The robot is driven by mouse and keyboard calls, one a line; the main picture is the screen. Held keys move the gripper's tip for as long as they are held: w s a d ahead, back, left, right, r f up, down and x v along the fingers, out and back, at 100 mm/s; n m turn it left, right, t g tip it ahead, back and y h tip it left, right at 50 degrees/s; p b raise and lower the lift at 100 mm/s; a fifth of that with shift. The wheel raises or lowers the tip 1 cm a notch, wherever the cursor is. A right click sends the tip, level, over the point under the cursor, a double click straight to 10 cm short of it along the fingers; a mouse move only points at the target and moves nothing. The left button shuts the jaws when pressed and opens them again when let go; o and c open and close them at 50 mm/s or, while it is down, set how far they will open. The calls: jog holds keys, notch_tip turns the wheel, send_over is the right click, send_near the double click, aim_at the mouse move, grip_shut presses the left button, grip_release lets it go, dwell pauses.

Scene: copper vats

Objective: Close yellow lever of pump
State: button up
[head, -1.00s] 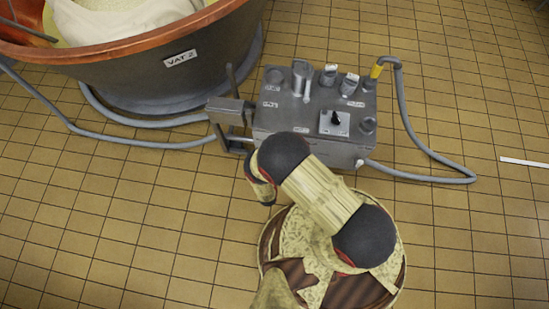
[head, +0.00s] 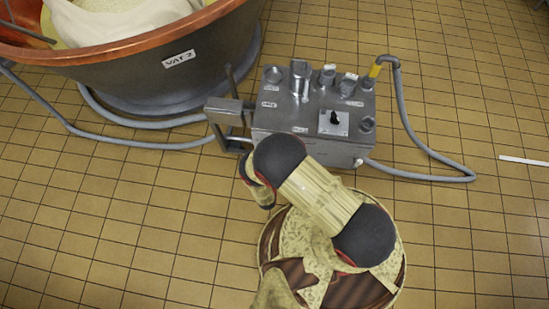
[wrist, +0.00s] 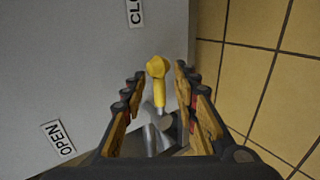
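The grey metal pump box (head: 315,125) stands on the floor in the head view, with my arm in front of its near side. The yellow lever (wrist: 158,80) shows in the wrist view, ahead of and between my fingertips. A "CLO..." label (wrist: 135,12), cut off by the frame edge, lies beyond it, and an "OPEN" label (wrist: 58,139) is at lower left. My gripper (wrist: 158,80) is open, with a finger on each side of the lever; I cannot tell whether either touches it. My fingers and the lever are hidden in the head view.
The copper vat labelled VAT 2 (head: 190,70) stands at upper left. Another hose (head: 110,138) runs left. Tiled floor at right is mostly clear.

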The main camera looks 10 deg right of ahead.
jog(key=v, duration=1)
jog(key=shift+d, duration=0.1)
